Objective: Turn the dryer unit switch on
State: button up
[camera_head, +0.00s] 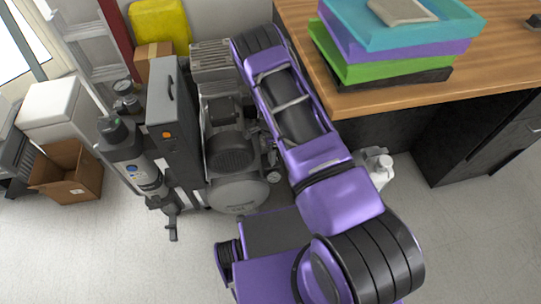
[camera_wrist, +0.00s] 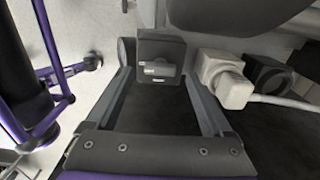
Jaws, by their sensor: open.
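The dryer unit (camera_head: 168,120) is a tall dark grey box with a handle, standing left of the compressor in the head view. Its orange switch (camera_head: 168,135) shows on the front; I cannot tell its on or off position. My gripper (camera_wrist: 162,75) is open in the wrist view, with nothing held between its fingers. A dark box with a small light label (camera_wrist: 158,68) shows beyond the fingers; I cannot tell which unit it belongs to. The orange switch is not recognisable in the wrist view. In the head view my arm reaches up right of the compressor, and my gripper cannot be made out.
The compressor (camera_head: 232,150) with its tank stands right of the dryer. A grey cylinder unit (camera_head: 135,165) stands at the dryer's left. A wooden desk (camera_head: 375,103) with stacked trays (camera_head: 350,48) is at the right. An open cardboard box (camera_head: 68,172) lies left. Front floor is clear.

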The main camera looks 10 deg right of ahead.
jog(key=shift+f, duration=1)
grip_shut()
